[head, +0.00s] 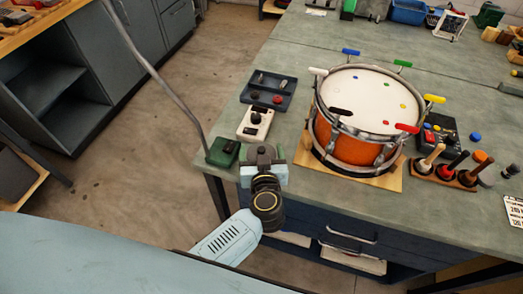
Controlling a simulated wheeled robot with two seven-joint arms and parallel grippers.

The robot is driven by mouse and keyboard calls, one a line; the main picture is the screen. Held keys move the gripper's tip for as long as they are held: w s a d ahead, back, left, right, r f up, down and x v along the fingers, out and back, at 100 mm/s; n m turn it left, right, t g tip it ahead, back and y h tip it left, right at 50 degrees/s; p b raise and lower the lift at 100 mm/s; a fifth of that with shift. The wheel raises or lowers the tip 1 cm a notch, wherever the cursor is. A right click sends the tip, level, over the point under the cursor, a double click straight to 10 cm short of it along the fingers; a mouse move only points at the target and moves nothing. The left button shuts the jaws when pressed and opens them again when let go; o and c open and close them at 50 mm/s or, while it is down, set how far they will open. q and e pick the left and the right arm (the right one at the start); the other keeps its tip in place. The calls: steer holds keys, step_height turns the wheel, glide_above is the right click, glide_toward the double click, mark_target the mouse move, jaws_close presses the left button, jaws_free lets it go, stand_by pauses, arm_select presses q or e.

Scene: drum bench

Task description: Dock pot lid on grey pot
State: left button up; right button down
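I cannot make out a pot lid or a grey pot for certain in the head view. My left gripper (263,165) reaches in from the lower left, over the near left corner of the bench. A small grey rounded shape shows at its tip; I cannot tell whether this is part of the gripper, something held or something behind it. Whether the fingers are open or shut is not clear. My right gripper is not in view.
The bench (280,205) carries an orange drum (338,140) with coloured-handled keys, right of my gripper. Left of the drum are a green box (223,151), a white box (255,123) and a dark tray (284,92). A rack (446,174) of wooden-handled tools stands right.

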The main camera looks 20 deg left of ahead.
arm_select(q)
steer(key=shift+p+v, duration=0.7)
steer(key=shift+v, duration=0.1)
steer(key=shift+p+v, duration=1.3)
steer(key=shift+v, duration=0.7)
steer(key=p+v, duration=0.3)
steer(key=v, duration=0.2)
steer(key=shift+s, duration=0.2)
